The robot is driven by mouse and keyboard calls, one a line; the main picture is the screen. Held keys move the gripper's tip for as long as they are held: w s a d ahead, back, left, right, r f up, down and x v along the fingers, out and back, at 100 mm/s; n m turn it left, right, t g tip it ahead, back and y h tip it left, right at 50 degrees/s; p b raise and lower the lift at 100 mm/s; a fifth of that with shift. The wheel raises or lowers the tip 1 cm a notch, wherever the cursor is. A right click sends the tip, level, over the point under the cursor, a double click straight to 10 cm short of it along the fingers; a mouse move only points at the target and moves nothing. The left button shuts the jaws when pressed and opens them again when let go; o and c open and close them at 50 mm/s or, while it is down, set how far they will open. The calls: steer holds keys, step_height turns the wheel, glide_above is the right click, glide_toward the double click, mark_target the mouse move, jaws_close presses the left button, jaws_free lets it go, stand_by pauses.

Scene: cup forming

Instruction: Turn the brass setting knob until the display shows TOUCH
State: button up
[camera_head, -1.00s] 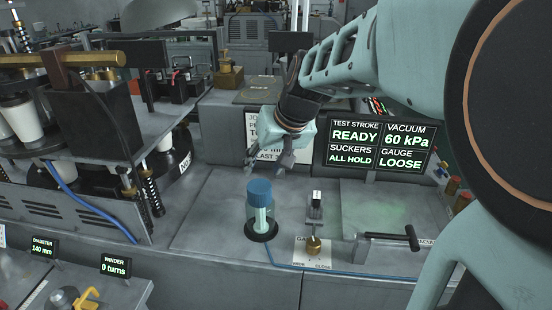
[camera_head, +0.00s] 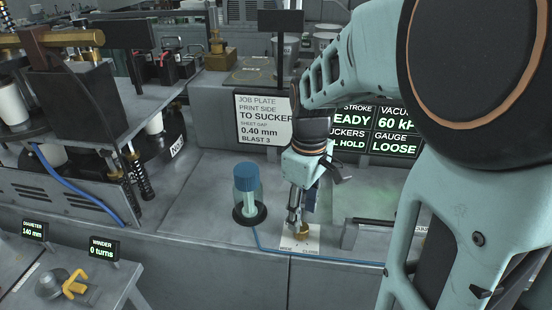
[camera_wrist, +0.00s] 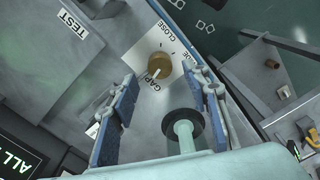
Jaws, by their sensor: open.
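The brass setting knob (camera_head: 302,231) stands on a white label plate marked WIDE and CLOSE, on the grey bench. In the wrist view the knob (camera_wrist: 160,66), with a pale pointer mark on its top, lies ahead between my two blue-padded fingertips. My gripper (camera_head: 302,213) points down at the knob; its fingers (camera_wrist: 161,78) are spread, with a gap to the knob on both sides in the wrist view. How deep the fingertips reach beside it I cannot tell. The display (camera_head: 395,147) reads GAUGE LOOSE; my arm hides its left part.
A blue-capped jar (camera_head: 247,190) on a black ring stands close left of my gripper. A blue hose (camera_head: 320,260) runs along the front. A black handle (camera_head: 375,221) is to the right. The job plate (camera_head: 262,120) stands behind. Bare bench lies left of the jar.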

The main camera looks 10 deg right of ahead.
mark_target(302, 227)
steer(key=shift+f, duration=2.15)
steer(key=shift+c, duration=0.4)
steer(key=c, duration=1.1)
